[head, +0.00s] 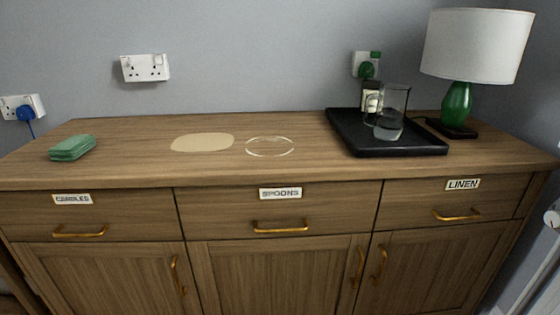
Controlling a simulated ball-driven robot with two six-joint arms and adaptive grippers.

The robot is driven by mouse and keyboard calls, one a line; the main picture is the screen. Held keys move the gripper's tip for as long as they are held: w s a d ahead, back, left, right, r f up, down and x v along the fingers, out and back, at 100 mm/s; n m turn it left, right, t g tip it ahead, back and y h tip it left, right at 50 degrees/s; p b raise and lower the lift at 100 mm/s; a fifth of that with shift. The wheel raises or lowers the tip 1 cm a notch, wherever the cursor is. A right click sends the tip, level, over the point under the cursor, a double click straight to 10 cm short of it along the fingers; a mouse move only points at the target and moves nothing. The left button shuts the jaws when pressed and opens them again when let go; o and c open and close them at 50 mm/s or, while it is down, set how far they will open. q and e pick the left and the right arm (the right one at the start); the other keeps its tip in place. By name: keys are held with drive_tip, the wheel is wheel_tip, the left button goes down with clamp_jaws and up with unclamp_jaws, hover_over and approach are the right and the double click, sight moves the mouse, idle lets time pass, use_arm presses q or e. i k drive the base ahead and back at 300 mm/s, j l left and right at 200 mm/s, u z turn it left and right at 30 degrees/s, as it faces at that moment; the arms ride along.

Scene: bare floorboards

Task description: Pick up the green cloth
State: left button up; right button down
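A folded green cloth (72,148) lies flat at the left end of the wooden sideboard top (240,172). It is a small stack of layers, with nothing on it or against it. Neither of my grippers shows in the head view.
A black tray (395,150) with a glass jug (391,115) and a small bottle (371,97) stands right of centre. A green lamp (457,104) is at the far right. A beige oval (202,142) and a pale ring (270,146) lie mid-top. The front edge is clear.

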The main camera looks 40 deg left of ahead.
sight(74, 147)
drive_tip(key=u, duration=2.35)
